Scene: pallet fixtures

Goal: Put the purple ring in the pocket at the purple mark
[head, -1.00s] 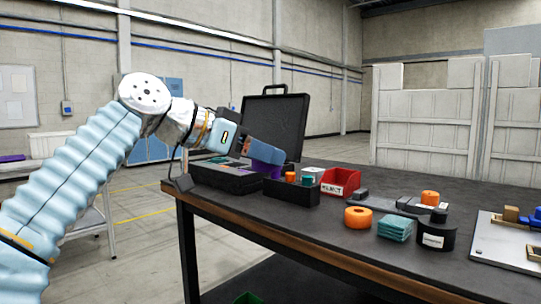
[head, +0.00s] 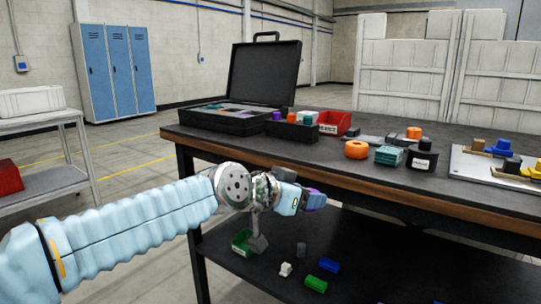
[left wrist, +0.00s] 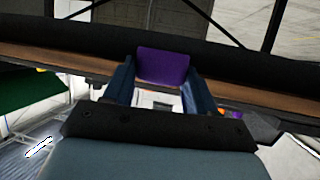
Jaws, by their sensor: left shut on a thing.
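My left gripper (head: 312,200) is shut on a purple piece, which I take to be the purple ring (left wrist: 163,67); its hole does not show. In the left wrist view the ring sits between the two blue fingers. In the head view it is mostly hidden by the gripper, in front of the table's front edge and below its top. The open black case (head: 215,123) stands at the table's far left, its lid raised. Its pockets are too small to make out. A small purple item (head: 276,115) shows at the black bin beside it. My right gripper is not in view.
The black bin (head: 292,131) holds several coloured pieces. A red bin (head: 335,122), an orange ring (head: 356,149), teal pads (head: 388,156) and a black round container (head: 421,159) stand on the table. A lower shelf (head: 375,275) holds loose blocks and a green bin (head: 241,243).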

